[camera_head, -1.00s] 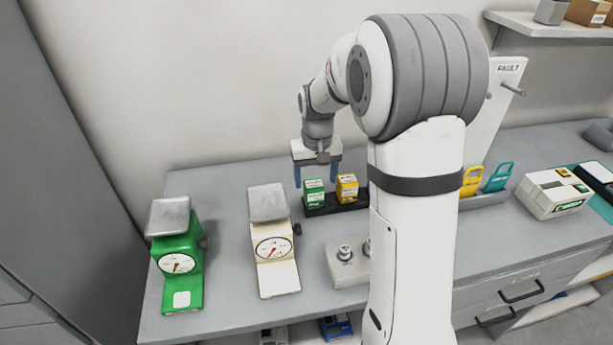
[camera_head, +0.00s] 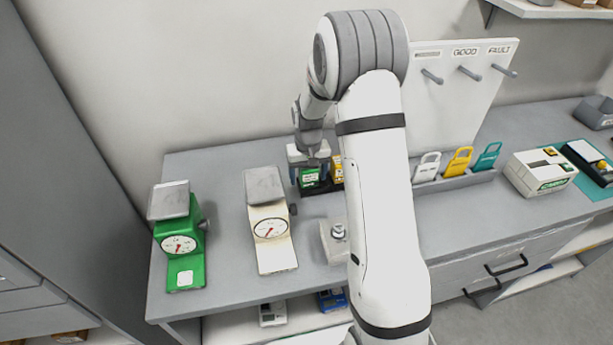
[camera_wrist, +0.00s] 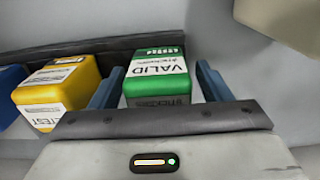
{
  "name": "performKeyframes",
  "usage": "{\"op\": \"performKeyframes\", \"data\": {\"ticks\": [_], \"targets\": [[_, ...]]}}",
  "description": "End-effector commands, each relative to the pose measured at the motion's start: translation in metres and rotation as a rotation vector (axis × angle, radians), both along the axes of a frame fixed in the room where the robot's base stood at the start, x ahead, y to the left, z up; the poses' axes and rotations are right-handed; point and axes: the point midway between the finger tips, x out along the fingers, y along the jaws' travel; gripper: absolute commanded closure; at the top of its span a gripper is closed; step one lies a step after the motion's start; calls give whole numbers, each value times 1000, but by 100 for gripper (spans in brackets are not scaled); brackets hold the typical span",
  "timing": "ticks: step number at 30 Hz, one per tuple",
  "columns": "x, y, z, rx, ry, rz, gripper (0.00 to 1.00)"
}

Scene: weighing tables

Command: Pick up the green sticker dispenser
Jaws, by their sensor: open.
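The green sticker dispenser (camera_head: 309,178) is a small green box with a white label, standing in a black tray (camera_head: 317,192) on the table. In the wrist view the green dispenser (camera_wrist: 157,77) reads "VALID". My gripper (camera_head: 308,173) is lowered over it and open. In the wrist view the blue fingers of my gripper (camera_wrist: 158,90) stand on either side of the dispenser, with small gaps visible. A yellow dispenser (camera_wrist: 60,88) stands beside it, to the left in the wrist view. My arm partly hides the yellow dispenser (camera_head: 337,170) in the head view.
A white scale (camera_head: 268,226) and a green scale (camera_head: 181,244) stand to the left. A block with a metal knob (camera_head: 333,246) is in front of the tray. A blue dispenser (camera_wrist: 10,84) is beyond the yellow one. A pegboard (camera_head: 455,95) rises behind.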

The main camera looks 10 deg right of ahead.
Motion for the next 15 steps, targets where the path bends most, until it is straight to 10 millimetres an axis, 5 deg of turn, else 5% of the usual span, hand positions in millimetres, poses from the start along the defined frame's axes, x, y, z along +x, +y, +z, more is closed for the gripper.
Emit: {"op": "performKeyframes", "data": {"ticks": [5,15], "targets": [[0,0,0,0,0,-1,31],[0,-1,0,0,0,-1,59]]}}
